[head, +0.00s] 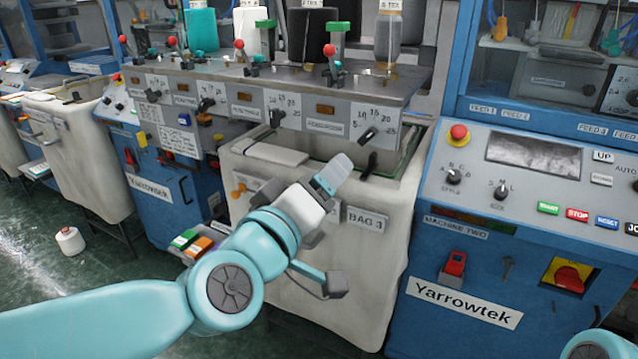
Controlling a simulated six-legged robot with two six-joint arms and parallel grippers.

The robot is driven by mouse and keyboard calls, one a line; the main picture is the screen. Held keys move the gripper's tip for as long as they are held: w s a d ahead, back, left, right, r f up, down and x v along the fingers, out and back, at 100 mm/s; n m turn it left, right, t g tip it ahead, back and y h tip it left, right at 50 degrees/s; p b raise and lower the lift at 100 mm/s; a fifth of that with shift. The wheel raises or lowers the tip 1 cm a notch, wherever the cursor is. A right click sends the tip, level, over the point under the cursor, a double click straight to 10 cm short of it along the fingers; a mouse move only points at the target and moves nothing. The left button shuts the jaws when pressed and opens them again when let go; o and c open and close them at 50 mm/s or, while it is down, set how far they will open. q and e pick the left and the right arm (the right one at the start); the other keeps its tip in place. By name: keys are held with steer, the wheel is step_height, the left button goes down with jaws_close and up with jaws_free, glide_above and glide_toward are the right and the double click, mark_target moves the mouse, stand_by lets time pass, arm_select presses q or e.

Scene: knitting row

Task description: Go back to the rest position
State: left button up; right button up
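My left arm comes in from the lower left. Its gripper (335,230) is in front of the pale fabric bag (340,280) marked "BAG 3". One finger points up toward the bag's opening and the other is low in front of the bag's face. The fingers are spread wide apart with nothing between them. Whether they touch the bag cannot be told. Only a small teal part of my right arm shows at the bottom right corner; its gripper is outside the picture.
A blue Yarrowtek machine panel (465,312) stands close on the right. A grey control shelf (280,80) with levers and yarn cones is above the bag. Another bag (85,160) is at left. A white cone (70,240) sits on the open green floor.

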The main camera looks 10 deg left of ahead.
arm_select(q)
steer(key=shift+s+a, duration=0.1)
steer(key=shift+s, duration=0.1)
steer(key=w+a+f+g+y+p, duration=0.2)
steer(key=a+f+g+p, duration=0.2)
steer(key=f, duration=0.9)
steer(key=w+a+f+g+y+p, duration=0.2)
steer(key=a+f+g+p, duration=0.15)
steer(key=f, duration=0.95)
steer(key=s+a+f+m+g+p, duration=0.1)
steer(key=s+f+g+p, duration=0.35)
steer(key=s+f, duration=1)
steer(key=s+d+f+m+g+h, duration=0.1)
steer(key=s+d+f+g, duration=0.1)
steer(key=s, duration=0.3)
steer(key=s+d+f+m+g+h+b, duration=0.1)
steer(key=s+f+m+g, duration=0.1)
steer(key=s, duration=0.3)
steer(key=shift+s+d+f+g, duration=0.15)
steer(key=shift+d+f+g, duration=0.25)
steer(key=shift+f, duration=0.45)
